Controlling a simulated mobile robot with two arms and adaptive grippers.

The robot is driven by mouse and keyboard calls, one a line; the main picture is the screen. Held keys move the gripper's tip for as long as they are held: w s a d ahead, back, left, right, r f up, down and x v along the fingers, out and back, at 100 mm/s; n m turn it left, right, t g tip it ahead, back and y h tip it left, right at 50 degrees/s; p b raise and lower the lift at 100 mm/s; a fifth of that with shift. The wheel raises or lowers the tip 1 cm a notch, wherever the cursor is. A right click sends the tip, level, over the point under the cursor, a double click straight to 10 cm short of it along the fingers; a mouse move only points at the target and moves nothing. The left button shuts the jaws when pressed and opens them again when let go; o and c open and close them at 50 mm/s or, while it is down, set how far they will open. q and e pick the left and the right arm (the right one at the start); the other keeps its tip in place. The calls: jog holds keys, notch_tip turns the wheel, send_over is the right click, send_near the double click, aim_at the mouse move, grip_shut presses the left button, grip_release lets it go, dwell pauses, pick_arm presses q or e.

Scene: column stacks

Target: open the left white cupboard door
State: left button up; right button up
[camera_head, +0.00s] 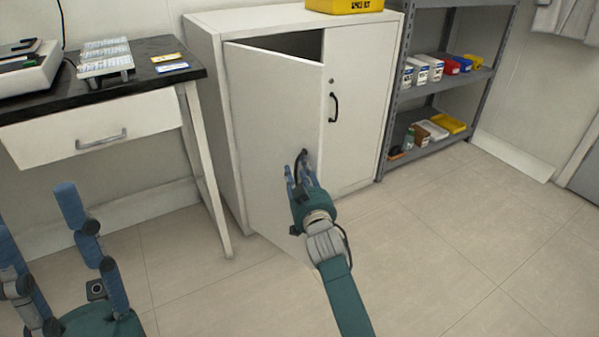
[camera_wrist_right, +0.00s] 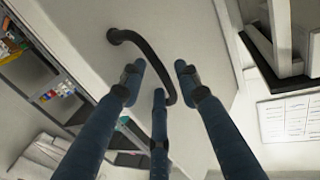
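The left white cupboard door (camera_head: 269,120) is ajar, its free edge swung out from the cupboard front and a dark gap showing above it. Its black curved handle (camera_wrist_right: 150,52) shows in the right wrist view, running between my right fingers. My right gripper (camera_head: 297,170) is at this handle, largely hiding it in the head view. Its fingertips (camera_wrist_right: 160,75) stand apart around the handle; how tightly they hold it is unclear. My left gripper (camera_head: 62,235) is at the lower left, fingers spread and empty, away from the cupboard.
The right cupboard door (camera_head: 354,120) is closed. A desk with a drawer (camera_head: 95,128) stands to the left, its leg close to the cupboard. A grey shelf rack (camera_head: 440,85) with boxes stands to the right. A yellow bin (camera_head: 345,5) is on top. The floor in front is clear.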

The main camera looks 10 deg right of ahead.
jog(key=shift+s+a+r, duration=0.1)
jog(key=shift+a, duration=0.05)
jog(key=s, duration=1.2)
jog(key=shift+c, duration=0.2)
